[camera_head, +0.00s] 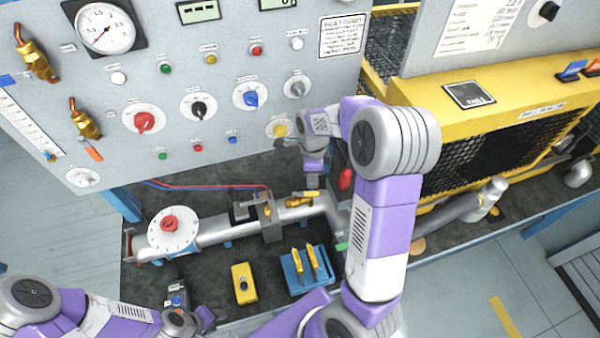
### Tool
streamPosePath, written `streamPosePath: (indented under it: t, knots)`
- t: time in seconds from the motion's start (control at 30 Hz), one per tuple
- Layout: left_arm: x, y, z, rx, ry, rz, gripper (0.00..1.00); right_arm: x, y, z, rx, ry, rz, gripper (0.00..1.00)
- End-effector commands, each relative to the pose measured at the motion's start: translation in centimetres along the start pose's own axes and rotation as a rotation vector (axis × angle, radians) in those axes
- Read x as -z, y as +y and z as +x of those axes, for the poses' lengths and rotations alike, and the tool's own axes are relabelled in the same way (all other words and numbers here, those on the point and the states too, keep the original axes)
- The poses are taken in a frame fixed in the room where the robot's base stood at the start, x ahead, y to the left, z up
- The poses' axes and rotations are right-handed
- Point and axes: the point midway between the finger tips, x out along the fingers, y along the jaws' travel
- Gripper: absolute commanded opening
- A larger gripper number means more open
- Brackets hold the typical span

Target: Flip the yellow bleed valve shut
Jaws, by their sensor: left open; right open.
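A brass valve with a yellow lever (302,199), which looks like the bleed valve, sits on the silver pipe (215,228) running along the bench. Its lever lies roughly along the pipe. My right gripper (312,181) points down just above and behind the valve, close to the lever; I cannot tell whether it touches it. Its fingers are small and partly hidden by my arm. My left gripper (206,319) is low at the front edge of the bench, empty and far from the valve.
A white dial with a red knob (170,224) stands at the pipe's left end. A yellow handheld box (243,284) and a blue holder with yellow tools (304,270) lie in front. The grey panel (225,70) rises behind; a yellow-framed machine (480,130) stands right.

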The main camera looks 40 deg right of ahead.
Motion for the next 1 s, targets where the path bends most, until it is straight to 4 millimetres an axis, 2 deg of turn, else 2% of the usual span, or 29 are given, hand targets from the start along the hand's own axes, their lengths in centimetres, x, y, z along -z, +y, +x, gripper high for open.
streamPosePath:
  t: [0.4, 0.6, 0.83, 1.0]
  knots:
    - [-0.1, -0.1, 0.3, 0.000, -0.001, -0.001, 0.43, 0.1, 0.1, 6.1, -0.004, 0.003, 0.000, 0.46]
    - [0.0, -0.1, 0.3, 0.000, -0.001, -0.001, 0.43, 0.1, 0.1, 7.2, -0.002, 0.001, 0.000, 0.46]
    - [0.0, -0.1, 0.3, 0.000, -0.001, 0.000, 0.43, 0.0, 0.1, 7.3, -0.001, 0.001, -0.001, 0.46]
    - [0.0, -0.1, 0.3, 0.000, -0.001, 0.000, 0.43, 0.0, 0.1, 7.2, -0.001, 0.001, -0.001, 0.20]
